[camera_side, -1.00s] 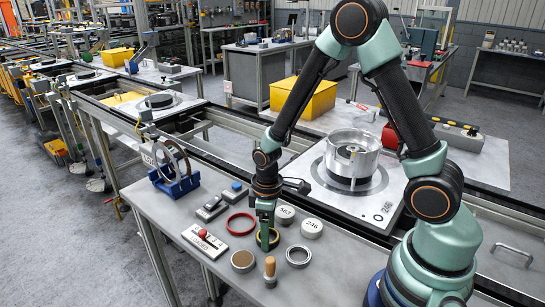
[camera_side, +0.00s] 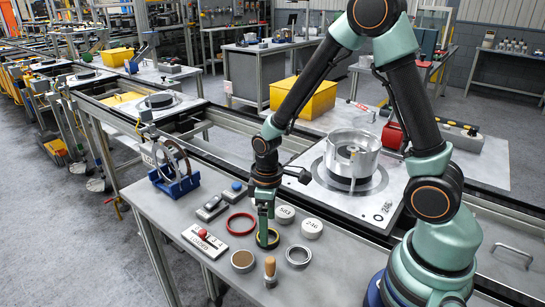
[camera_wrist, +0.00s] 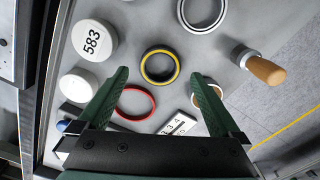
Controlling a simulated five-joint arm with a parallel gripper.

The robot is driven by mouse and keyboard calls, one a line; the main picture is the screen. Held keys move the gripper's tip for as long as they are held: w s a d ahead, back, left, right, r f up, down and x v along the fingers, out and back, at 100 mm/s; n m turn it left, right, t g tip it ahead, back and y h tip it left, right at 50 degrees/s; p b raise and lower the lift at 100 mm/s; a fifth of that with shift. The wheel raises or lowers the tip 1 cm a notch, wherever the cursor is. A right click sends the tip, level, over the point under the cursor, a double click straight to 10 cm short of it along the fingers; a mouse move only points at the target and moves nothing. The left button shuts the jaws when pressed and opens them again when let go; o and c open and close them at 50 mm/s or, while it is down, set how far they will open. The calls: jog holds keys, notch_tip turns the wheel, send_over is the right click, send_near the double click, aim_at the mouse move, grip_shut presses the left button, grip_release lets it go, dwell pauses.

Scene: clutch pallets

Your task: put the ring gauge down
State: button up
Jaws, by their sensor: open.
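The yellow-and-black ring gauge (camera_side: 277,240) lies flat on the grey bench. It also shows in the wrist view (camera_wrist: 160,82), centred between my fingers. My gripper (camera_side: 264,242) is above the ring in the side view and hides part of it. In the wrist view my gripper (camera_wrist: 160,74) is open, with green fingers spread wider than the ring, one on each side. Nothing is held between them. The exact height of the fingertips over the bench is hard to tell.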

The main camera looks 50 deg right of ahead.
jog(key=s+r+m+t, duration=0.2)
jog(key=s+r, duration=0.1)
jog(key=r, duration=0.8)
jog(key=s+r+m+t, duration=0.3)
jog(key=r, duration=0.7)
jog(key=shift+d+r+m+t, duration=0.3)
jog(key=shift+d+r, duration=0.05)
jog(key=shift+d, duration=0.05)
dwell(0.5)
dwell(0.8)
jog(key=s+d+r+m+g, duration=0.1)
jog(key=d+r+m+g, duration=0.65)
jog(key=m, duration=1.05)
notch_tip(320, 180, down, 9)
jog(key=d+t, duration=0.1)
jog(key=t, duration=0.1)
jog(key=shift+r, duration=0.1)
